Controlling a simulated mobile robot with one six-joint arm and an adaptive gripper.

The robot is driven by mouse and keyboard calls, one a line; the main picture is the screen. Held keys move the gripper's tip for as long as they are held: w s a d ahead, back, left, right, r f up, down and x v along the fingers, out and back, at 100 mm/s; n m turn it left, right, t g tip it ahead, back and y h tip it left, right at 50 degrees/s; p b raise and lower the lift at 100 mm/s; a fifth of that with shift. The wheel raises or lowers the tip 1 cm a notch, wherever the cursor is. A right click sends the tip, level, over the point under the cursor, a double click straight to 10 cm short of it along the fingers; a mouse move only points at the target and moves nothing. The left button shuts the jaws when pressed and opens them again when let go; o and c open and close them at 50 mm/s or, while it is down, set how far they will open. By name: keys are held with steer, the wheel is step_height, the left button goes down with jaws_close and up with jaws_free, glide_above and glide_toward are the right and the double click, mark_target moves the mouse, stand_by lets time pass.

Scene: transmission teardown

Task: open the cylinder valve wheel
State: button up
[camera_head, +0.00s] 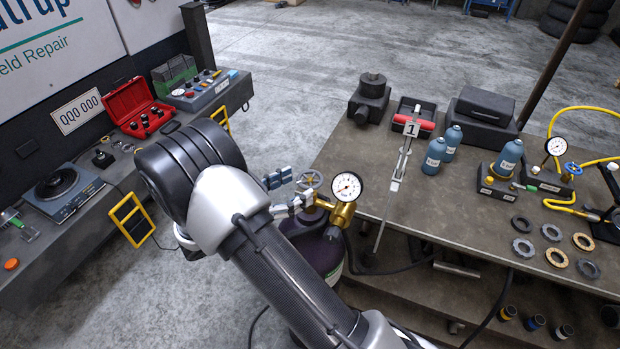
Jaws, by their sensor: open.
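The cylinder valve wheel (310,179) is a small grey spoked handwheel on top of the dark purple gas cylinder (325,258), at the left end of the right-hand bench. A brass regulator (342,213) with a round white gauge (347,187) sits just right of the wheel. My gripper (299,187) is open, with its fingers pointing right toward the wheel. One finger shows behind and left of the wheel, the other in front of it. I cannot tell whether either touches the wheel. My arm hides part of the cylinder and the gripper's base.
The right bench (450,225) holds a red-handled tool (412,124), blue bottles (453,136), several rings and a second gauge (556,146). A dark hose (400,270) runs from the cylinder's right side. The left bench holds a red case (135,107). Open floor lies between the benches.

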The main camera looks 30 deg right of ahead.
mark_target(310, 178)
steer(key=d, duration=0.5)
steer(key=shift+w, duration=0.35)
steer(key=shift+c, duration=0.5)
steer(key=c, duration=0.7)
steer(key=shift+t, duration=0.3)
